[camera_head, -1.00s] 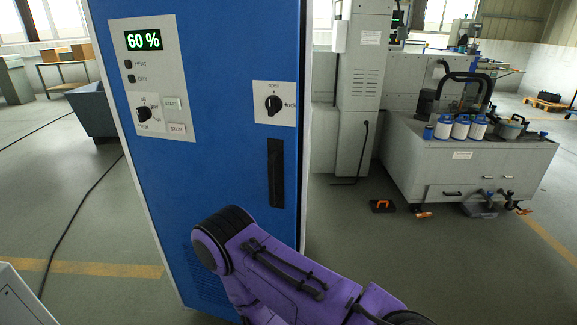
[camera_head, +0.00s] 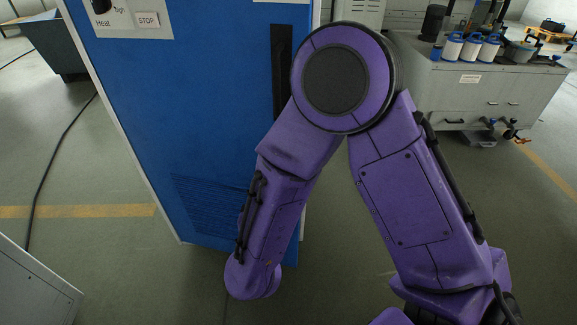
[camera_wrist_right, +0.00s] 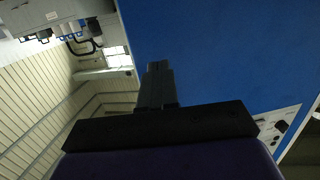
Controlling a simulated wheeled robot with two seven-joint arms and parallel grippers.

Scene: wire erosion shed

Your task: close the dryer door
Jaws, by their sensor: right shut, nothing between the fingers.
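The blue dryer door (camera_head: 170,120) stands upright in the head view, with a long black handle (camera_head: 281,70) near its right side. I cannot tell how far it is open. My purple right arm crosses in front of the door's lower right part, and its gripper is hidden in the head view. In the right wrist view my right gripper (camera_wrist_right: 157,70) is shut and empty. Its fingertips overlap the blue door (camera_wrist_right: 225,55) near one edge; I cannot tell whether they touch. My left gripper is not in view.
A grey workbench (camera_head: 480,95) with white canisters (camera_head: 471,48) stands at the back right. A dark bin (camera_head: 55,45) is at the upper left, and a black cable (camera_head: 65,140) lies on the floor. A grey cabinet corner (camera_head: 35,290) is at the lower left.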

